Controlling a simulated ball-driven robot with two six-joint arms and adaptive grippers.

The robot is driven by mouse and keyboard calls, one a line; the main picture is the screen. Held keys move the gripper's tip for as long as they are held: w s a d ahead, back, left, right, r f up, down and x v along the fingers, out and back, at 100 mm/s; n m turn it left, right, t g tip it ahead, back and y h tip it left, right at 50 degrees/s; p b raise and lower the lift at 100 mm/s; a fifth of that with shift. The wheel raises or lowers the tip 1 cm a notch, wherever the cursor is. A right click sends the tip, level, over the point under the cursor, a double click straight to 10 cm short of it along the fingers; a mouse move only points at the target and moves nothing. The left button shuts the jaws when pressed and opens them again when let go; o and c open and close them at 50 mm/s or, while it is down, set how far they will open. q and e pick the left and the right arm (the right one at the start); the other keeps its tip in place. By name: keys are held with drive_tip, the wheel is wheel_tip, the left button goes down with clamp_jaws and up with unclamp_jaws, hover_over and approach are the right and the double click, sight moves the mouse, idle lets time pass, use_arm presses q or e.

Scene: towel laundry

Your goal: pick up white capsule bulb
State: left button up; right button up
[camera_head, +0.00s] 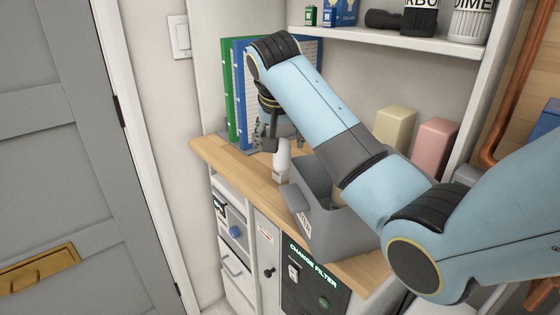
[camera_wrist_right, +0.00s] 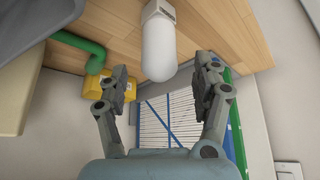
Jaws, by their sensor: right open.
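The white capsule bulb (camera_head: 282,157) stands upright on the wooden counter (camera_head: 262,186), just left of a grey bin. In the right wrist view the bulb (camera_wrist_right: 158,48) has a rounded white end pointing toward my gripper and a pale base on the wood. My right gripper (camera_head: 270,143) is beside the bulb's top in the head view. In the wrist view its fingers (camera_wrist_right: 163,75) are spread wide on either side of the bulb's rounded end, with nothing held between them. My left gripper does not show.
The grey bin (camera_head: 316,225) stands close right of the bulb. Green and blue binders (camera_head: 237,95) stand behind. A yellow block (camera_head: 394,128) and a pink block (camera_head: 432,146) are at the back right. A shelf (camera_head: 390,38) runs above. The counter's front-left edge is near.

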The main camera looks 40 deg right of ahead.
drive_tip(key=shift+w+d+f, duration=0.15)
drive_tip(key=shift+d+f, duration=0.1)
drive_tip(key=shift+f, duration=0.15)
drive_tip(key=x, duration=0.4)
drive_tip(key=shift+w+d+f, duration=0.15)
drive_tip(key=shift+w+f, duration=0.1)
drive_tip(key=shift+w, duration=0.05)
drive_tip(key=shift+w+f, duration=0.1)
drive_tip(key=shift+f, duration=0.1)
drive_tip(key=shift+d, duration=0.1)
drive_tip(key=c, duration=1.3)
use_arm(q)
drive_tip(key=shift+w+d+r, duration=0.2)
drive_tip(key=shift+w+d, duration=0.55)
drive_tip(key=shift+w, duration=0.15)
use_arm(e)
clamp_jaws()
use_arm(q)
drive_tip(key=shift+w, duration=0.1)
